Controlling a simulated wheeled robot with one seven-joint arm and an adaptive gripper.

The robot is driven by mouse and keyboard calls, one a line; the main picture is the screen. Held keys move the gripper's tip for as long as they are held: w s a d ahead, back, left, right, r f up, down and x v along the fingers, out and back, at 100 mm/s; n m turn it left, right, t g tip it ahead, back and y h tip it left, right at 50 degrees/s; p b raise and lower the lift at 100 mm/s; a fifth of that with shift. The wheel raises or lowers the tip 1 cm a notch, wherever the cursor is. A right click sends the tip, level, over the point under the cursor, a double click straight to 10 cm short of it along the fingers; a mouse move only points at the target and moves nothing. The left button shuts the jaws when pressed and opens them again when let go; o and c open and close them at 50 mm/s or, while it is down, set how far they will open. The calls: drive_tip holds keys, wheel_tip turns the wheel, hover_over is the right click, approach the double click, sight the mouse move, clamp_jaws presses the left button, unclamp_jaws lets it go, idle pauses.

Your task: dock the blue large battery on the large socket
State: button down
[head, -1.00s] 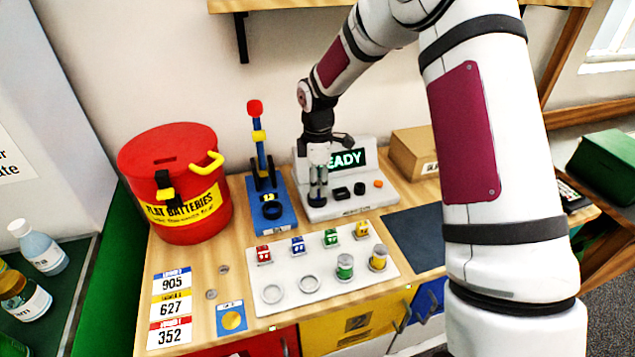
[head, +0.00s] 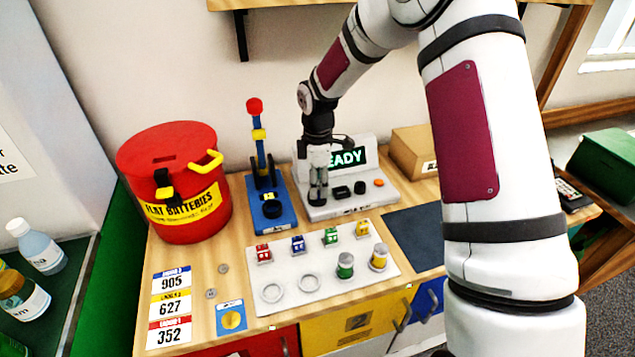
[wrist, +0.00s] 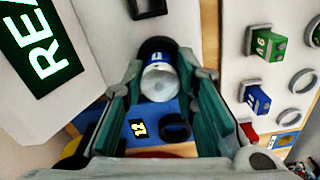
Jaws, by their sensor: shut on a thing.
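The blue large battery (wrist: 158,82) is between my gripper's fingers in the wrist view, its silver end facing the camera and a blue band on its side. My gripper (head: 318,188) is shut on it, pointing down over the left end of the white device with the READY screen (head: 345,157). A black round socket (wrist: 157,47) shows right behind the battery in the wrist view. The battery looks upright at this socket; how deep it sits is hidden. In the head view, the fingers mostly hide the battery.
A blue lever stand (head: 283,218) with a black ring is just left of my gripper. A white plate (head: 325,285) in front holds a green and a yellow battery beside empty rings. A red bin (head: 175,165) stands left; a cardboard box (head: 412,148) stands right.

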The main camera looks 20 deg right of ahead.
sight(318, 182)
drive_tip(key=shift+f, duration=0.1)
drive_tip(key=c, duration=1.6)
unclamp_jaws()
drive_tip(key=shift+o, duration=0.2)
wheel_tip(318, 182, up, 11)
drive_tip(key=p, duration=0.2)
